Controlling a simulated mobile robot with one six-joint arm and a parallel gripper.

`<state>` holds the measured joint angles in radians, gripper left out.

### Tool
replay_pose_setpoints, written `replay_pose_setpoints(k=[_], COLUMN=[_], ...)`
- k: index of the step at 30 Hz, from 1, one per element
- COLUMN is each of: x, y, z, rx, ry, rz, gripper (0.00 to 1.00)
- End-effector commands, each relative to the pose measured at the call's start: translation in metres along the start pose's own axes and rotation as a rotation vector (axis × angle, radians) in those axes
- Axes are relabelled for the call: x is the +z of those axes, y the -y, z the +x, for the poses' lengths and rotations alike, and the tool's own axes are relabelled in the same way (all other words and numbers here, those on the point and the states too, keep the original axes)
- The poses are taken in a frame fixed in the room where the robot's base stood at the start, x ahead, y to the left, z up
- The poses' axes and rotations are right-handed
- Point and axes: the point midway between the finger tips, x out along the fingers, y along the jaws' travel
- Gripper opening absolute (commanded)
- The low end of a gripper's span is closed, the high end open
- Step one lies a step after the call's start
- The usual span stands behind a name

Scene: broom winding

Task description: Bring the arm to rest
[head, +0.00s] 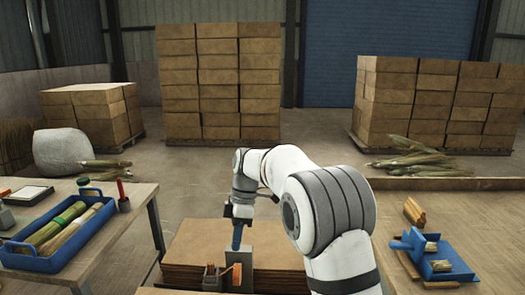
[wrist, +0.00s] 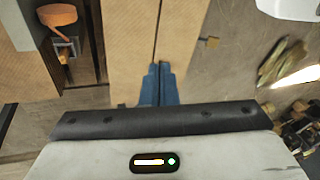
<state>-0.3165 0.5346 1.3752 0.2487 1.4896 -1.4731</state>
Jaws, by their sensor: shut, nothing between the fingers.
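My arm reaches forward in the head view, with its white and grey links across the middle right. My gripper (head: 237,238) points down in front of the stacked brown boards. Its blue fingers are together, with nothing between them. In the wrist view my gripper (wrist: 161,70) shows the two blue fingertips side by side over a brown surface. A grey block with an orange part (head: 232,272) stands just below and in front of the fingers in the head view. I cannot tell the exact gap between them.
A blue tray (head: 50,262) with broom bundles lies on the left table. A blue tool (head: 440,262) with wooden pieces sits on the right table. Brown boards (head: 190,245) lie between the tables. Stacked cartons (head: 220,85) stand far back.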

Motion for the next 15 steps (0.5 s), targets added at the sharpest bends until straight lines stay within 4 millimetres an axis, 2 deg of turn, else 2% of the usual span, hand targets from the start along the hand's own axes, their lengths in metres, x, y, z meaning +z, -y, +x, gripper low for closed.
replay_pose_setpoints(k=[1,6,15], x=[0.01,0.04,0.091], y=[0.014,0.055,0.135], z=[-0.012,-0.033,-0.049], rx=[0.026,0.111,0.265], ry=[0.002,0.008,-0.02], rz=[0.072,0.329,0.776], gripper=[0.0,0.0,0.0])
